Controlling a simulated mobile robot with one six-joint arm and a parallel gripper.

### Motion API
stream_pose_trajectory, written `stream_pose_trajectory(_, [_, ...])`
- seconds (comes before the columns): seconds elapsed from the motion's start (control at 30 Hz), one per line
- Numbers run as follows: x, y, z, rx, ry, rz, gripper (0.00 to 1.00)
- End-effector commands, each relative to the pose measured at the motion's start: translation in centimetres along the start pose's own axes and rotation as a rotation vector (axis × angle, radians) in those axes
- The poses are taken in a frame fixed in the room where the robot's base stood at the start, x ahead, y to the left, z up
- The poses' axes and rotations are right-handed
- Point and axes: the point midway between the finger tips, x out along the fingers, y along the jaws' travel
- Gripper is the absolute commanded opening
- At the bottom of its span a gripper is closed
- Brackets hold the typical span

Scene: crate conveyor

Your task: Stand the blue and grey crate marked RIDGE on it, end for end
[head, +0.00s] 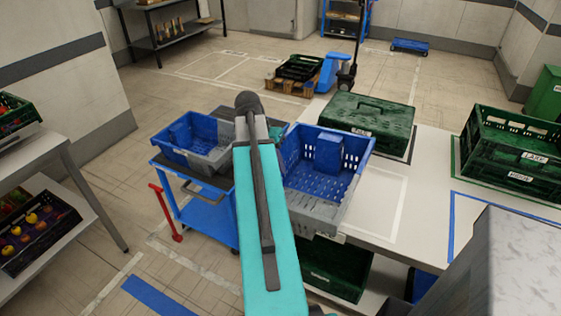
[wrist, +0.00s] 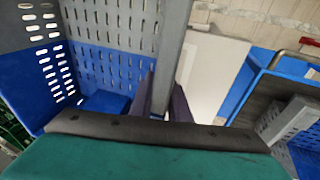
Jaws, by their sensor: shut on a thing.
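A blue and grey slotted crate (head: 331,205) is at the left edge of the white table, open side up, with a blue block (head: 328,152) inside. Its front end is grey, with a small white label I cannot read. My gripper (wrist: 161,95) is shut on the grey rim of this crate's side wall (wrist: 176,35) in the wrist view. In the head view my arm hides the fingers and part of that wall. A second blue and grey crate (head: 212,165) is on the blue cart (head: 205,215), left of my arm. I cannot make out RIDGE on either crate.
A closed green case (head: 367,122) and an open green crate (head: 510,150) stand on the white table (head: 440,200). A white outline (head: 400,205) on the table, right of the held crate, is empty. A dark green crate (head: 335,268) is below. A shelf (head: 50,160) stands left.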

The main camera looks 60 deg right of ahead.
Motion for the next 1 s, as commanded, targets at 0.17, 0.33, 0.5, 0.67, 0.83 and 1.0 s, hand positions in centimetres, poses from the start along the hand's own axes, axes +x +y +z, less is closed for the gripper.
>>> stream_pose_trajectory(0.17, [0.0,0.1,0.0,0.000,0.001,0.002,0.00])
stream_pose_trajectory(0.33, [0.0,0.1,0.0,0.000,0.001,0.002,0.00])
stream_pose_trajectory(0.5, [-0.2,-0.3,0.2,-0.012,0.004,0.000,0.00])
stream_pose_trajectory(0.67, [-1.0,-1.9,1.1,-0.056,0.017,-0.008,0.00])
stream_pose_trajectory(0.83, [-2.3,-4.7,3.0,-0.140,0.042,-0.022,0.00])
stream_pose_trajectory(1.0, [-4.0,-8.1,5.5,-0.246,0.074,-0.040,0.00])
